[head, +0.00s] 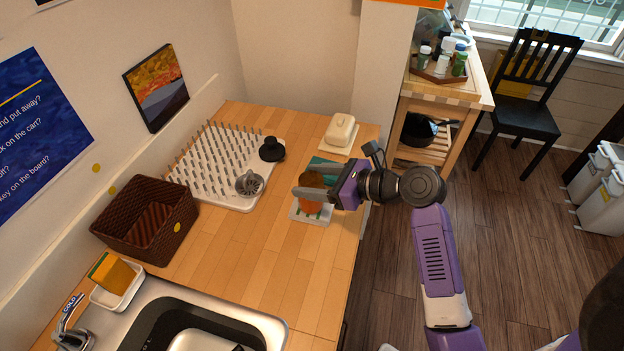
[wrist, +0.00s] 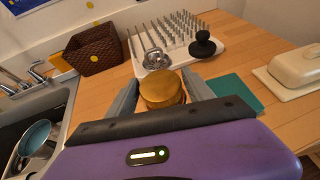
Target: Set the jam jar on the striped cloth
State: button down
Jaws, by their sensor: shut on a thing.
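The jam jar (head: 311,181), orange-brown in the head view, is between the fingers of my gripper (head: 304,182). In the wrist view its round golden lid (wrist: 163,88) shows between the two grey fingers of my gripper (wrist: 160,92), which is shut on it. The jar looks upright. A small white cloth with green and orange stripes (head: 300,217) lies on the counter right below the jar in the head view, partly hidden by the jar and a finger. I cannot tell whether the jar touches it. The cloth is hidden in the wrist view.
A teal flat piece (wrist: 238,90) lies beside the jar. A cream butter dish (head: 341,132) stands behind. The white pegged drying rack (head: 205,165) holds a metal juicer and a black item. A brown basket (head: 148,220) and sink (head: 205,310) are left. Bare counter (head: 255,235) lies between.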

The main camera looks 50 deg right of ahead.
jog(key=shift+c, duration=2)
grip_release()
jog(key=v, duration=1.2)
jog(key=shift+b, duration=0.3)
